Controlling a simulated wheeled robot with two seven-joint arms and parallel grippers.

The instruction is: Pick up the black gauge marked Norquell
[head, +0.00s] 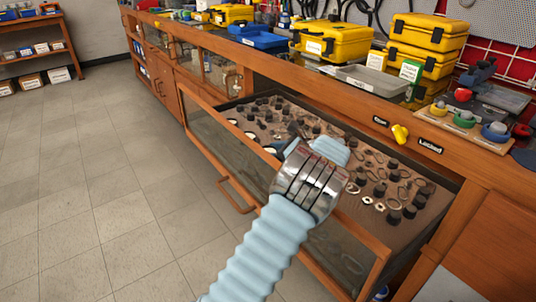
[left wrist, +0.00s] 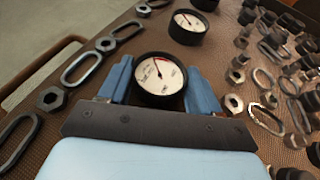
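A round black gauge (left wrist: 158,75) with a white face and red needle stands between the two blue fingers of my left gripper (left wrist: 160,82) in the left wrist view. The fingers lie close along both its sides; I cannot tell whether they press on it. Its lettering is too small to read. A second black gauge (left wrist: 188,26) stands just beyond it. In the head view my left gripper (head: 300,133) reaches down into the open drawer (head: 420,222), its fingers largely hidden by my wrist. My right gripper is not in view.
The drawer holds several nuts, oval links and dark knobs, close to the gripper. Its glass front and wooden handle (head: 236,196) jut over the floor. Yellow cases (head: 332,40) and a blue tray (head: 262,39) stand on the bench above. The floor at left is clear.

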